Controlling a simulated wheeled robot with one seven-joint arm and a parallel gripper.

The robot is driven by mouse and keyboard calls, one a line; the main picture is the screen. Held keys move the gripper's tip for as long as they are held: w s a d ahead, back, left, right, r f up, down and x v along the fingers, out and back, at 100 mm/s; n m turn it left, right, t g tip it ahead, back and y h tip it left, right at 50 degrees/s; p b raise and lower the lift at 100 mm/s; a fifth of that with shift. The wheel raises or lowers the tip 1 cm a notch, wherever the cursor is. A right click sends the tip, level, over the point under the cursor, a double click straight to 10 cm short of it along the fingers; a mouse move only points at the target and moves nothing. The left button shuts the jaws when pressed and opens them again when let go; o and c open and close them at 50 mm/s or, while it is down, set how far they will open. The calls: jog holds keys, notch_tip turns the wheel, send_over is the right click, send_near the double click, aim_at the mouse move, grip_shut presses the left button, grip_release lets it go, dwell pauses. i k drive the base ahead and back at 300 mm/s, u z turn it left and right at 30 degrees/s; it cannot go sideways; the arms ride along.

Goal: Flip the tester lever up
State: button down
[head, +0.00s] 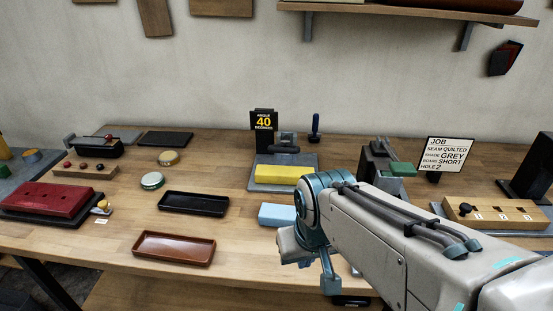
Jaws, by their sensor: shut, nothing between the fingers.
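Several devices stand on the wooden bench, and none is labelled as the tester. A grey device (372,165) with a green pad (402,169) stands right of centre; a lever on it cannot be made out clearly. A black box (97,148) with a thin bar and a small red knob sits at the back left. Which one carries the tester lever I cannot tell. My arm reaches in from the lower right, its joint in front of the bench middle. No fingers of my gripper can be made out; my arm hides part of the bench.
A blue block (277,215), a black tray (193,204) and a brown tray (174,248) lie nearer. A wooden block (492,212) and a job card (444,153) stand right.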

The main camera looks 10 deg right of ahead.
aim_at(284, 150)
jog(key=u, duration=0.05)
jog(key=k, duration=1.15)
jog(key=u, duration=0.95)
jog(key=i, duration=0.9)
jog(key=u, duration=0.65)
jog(key=i, duration=0.75)
jog(key=z, duration=1)
jog(key=i, duration=0.55)
jog(key=z, duration=0.7)
